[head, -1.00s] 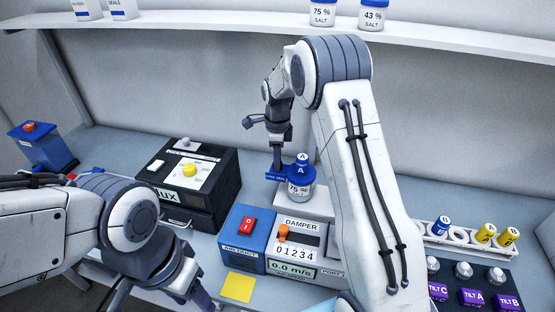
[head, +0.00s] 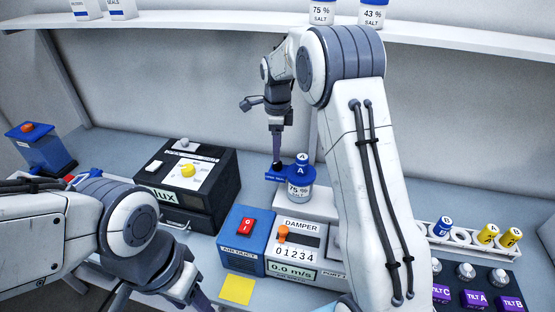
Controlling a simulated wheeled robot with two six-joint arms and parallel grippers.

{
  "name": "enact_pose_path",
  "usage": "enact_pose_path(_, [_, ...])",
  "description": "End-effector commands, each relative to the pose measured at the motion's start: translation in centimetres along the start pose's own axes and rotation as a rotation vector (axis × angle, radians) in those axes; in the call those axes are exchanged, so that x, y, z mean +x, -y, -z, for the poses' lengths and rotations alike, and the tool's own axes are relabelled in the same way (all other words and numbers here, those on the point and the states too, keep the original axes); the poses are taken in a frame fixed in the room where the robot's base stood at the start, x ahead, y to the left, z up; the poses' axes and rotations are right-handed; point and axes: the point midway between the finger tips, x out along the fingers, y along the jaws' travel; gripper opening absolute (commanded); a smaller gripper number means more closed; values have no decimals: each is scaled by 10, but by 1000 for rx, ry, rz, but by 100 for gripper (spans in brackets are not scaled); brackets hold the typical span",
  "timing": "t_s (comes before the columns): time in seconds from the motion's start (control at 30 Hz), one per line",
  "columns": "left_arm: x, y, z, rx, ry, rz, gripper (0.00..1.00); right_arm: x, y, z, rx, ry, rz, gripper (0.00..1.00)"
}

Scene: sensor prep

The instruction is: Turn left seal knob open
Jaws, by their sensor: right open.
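A jar labelled 75 % salt (head: 299,192) with a blue lid marked A stands on a pale block behind the damper unit. A blue piece (head: 273,176) juts out to the left of the jar, with a small dark knob (head: 277,166) on top. I cannot tell whether this is the left seal knob, nor read its setting. My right gripper (head: 277,156) points down just above the dark knob. It is open, seen edge on, with no object visible in it. My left gripper (head: 203,301) is low at the bottom edge, partly cut off, so its jaws are unclear.
The damper unit (head: 300,226) and a blue air duct box (head: 242,253) with a red switch stand in front. A black lux box (head: 213,196) is to the left. A vial rack (head: 460,250) and purple tilt blocks (head: 475,299) are at right.

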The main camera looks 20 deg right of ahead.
Motion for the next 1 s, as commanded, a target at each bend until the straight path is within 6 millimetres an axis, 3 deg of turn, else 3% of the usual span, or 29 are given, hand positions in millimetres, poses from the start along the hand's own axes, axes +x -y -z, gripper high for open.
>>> enact_pose_path(0.1, [7,0,0,0,0,0,50,-22,1,0,0,2,5,66])
enact_pose_path(0.3, [10,1,0,1,0,0,50,-49,1,0,0,1,2,66])
enact_pose_path(0.87, [11,1,-1,1,0,0,50,-55,-1,0,-5,0,0,66])
enact_pose_path(1.0, [12,1,-1,1,0,0,50,-60,-24,-18,-157,8,1,66])
